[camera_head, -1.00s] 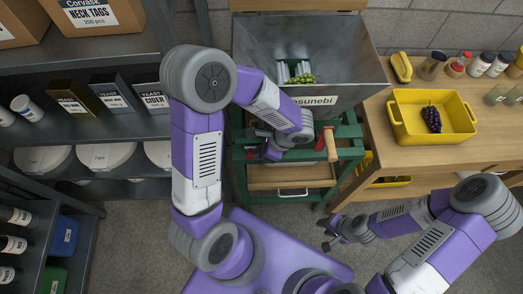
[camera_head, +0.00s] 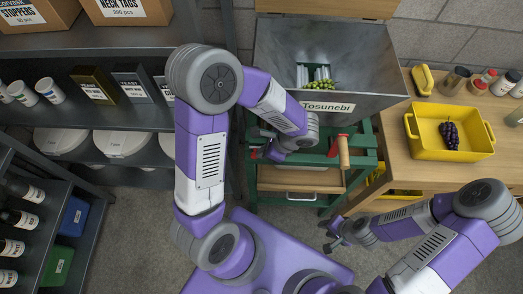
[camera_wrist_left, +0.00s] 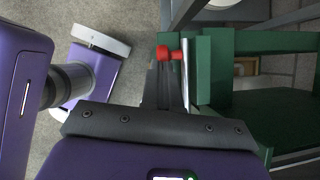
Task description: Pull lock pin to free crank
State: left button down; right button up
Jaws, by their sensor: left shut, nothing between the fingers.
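The press (camera_head: 320,95) has a grey hopper labelled "Tosunebi" on a green frame. Its crank, with a red part and a wooden handle (camera_head: 343,153), is on the front right. A lock pin with a red knob (camera_wrist_left: 163,53) shows in the left wrist view beside the green frame, at the tips of my left gripper (camera_wrist_left: 174,70). The fingers are shut and empty; I cannot tell whether they touch the knob. In the head view my left gripper (camera_head: 262,148) is at the frame's left side, partly hidden by its wrist. My right gripper (camera_head: 328,236) appears open, low in front of the press.
A wooden bench (camera_head: 440,178) with a yellow tub (camera_head: 413,142) of dark grapes, jars and glasses stands at right. Dark shelves (camera_head: 85,128) with boxes and white tubs stand close at left. Open floor (camera_head: 140,230) lies between.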

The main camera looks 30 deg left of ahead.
pick_arm(q)
jog(key=d+p+v, duration=0.1)
jog(key=p+v, duration=0.2)
jog(key=v, duration=1)
jog(key=shift+f, duration=0.3)
jog(key=shift+w+a, duration=0.1)
jog(key=shift+w, duration=0.05)
jog(key=s+d+f+n+g+h, duration=0.1)
jog(key=s+d+f+n+h, duration=0.25)
jog(key=f, duration=0.55)
jog(key=s+d+f+n+g+h, duration=0.1)
jog(key=s+d+f+n+h, duration=0.3)
jog(key=f, duration=0.5)
jog(key=a+f+n+t+h, duration=0.2)
jog(key=a+f+n+t, duration=0.1)
jog(key=f+n, duration=0.5)
jog(key=shift+a+n+t, duration=0.4)
jog(key=shift+a+n, duration=0.15)
jog(key=shift+n, duration=0.6)
jog(key=shift+s+f, duration=0.1)
jog(key=shift+f, duration=0.05)
